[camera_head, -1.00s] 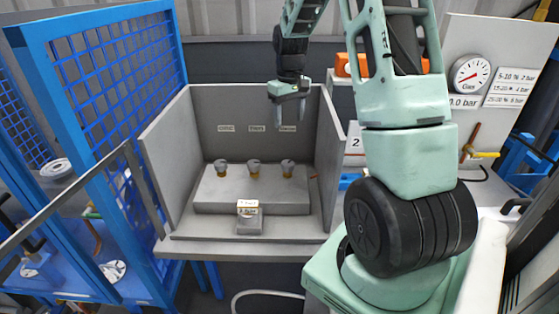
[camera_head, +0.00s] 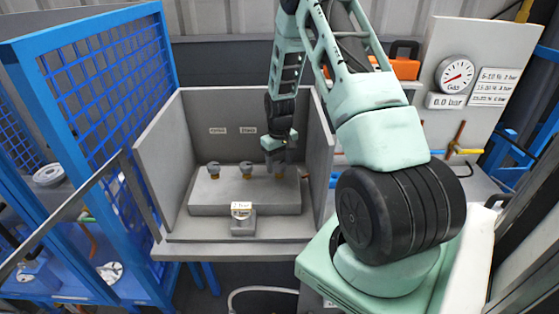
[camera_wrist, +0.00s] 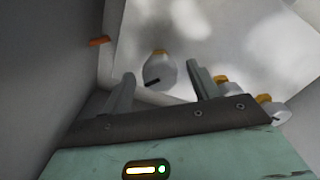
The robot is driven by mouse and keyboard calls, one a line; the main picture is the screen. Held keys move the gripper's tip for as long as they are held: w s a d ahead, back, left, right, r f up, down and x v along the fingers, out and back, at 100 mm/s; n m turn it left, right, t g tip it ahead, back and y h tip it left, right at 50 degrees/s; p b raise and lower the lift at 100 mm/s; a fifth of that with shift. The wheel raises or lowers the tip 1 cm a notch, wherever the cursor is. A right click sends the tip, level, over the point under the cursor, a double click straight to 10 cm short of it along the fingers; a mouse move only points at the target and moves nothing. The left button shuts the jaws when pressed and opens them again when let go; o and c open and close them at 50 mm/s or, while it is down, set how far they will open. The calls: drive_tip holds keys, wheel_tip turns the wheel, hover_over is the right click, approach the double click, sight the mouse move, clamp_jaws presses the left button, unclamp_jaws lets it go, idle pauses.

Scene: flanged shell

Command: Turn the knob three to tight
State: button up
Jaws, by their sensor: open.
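Three grey knobs with brass-coloured collars stand in a row on a grey block (camera_head: 240,198) inside an open grey booth. The left knob (camera_head: 213,169) and middle knob (camera_head: 246,169) are in clear view. Knob three, at the right, is mostly hidden behind my gripper (camera_head: 278,168) in the head view. In the wrist view, one knob (camera_wrist: 159,70) with a dark mark lies between my two parted fingers, apparently not touching them. The other two knobs (camera_wrist: 222,84) show beyond the right finger. My gripper is open and points down at the right end of the row.
The booth's right wall (camera_head: 318,165) stands close beside my gripper. A small block with a label (camera_head: 242,210) sits in front of the knobs. A gas gauge (camera_head: 455,75) is at the right, above a 0.0 bar readout. A blue mesh fence (camera_head: 105,100) is at the left.

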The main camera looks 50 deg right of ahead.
drive_tip(key=c, duration=1)
drive_tip(key=shift+o, duration=0.2)
drive_tip(key=shift+m, duration=0.4)
drive_tip(key=m+b, duration=0.2)
drive_tip(key=m, duration=0.7)
drive_tip(key=shift+b, duration=0.4)
drive_tip(key=shift+m, duration=0.3)
drive_tip(key=o, duration=1)
drive_tip(key=shift+c, duration=0.2)
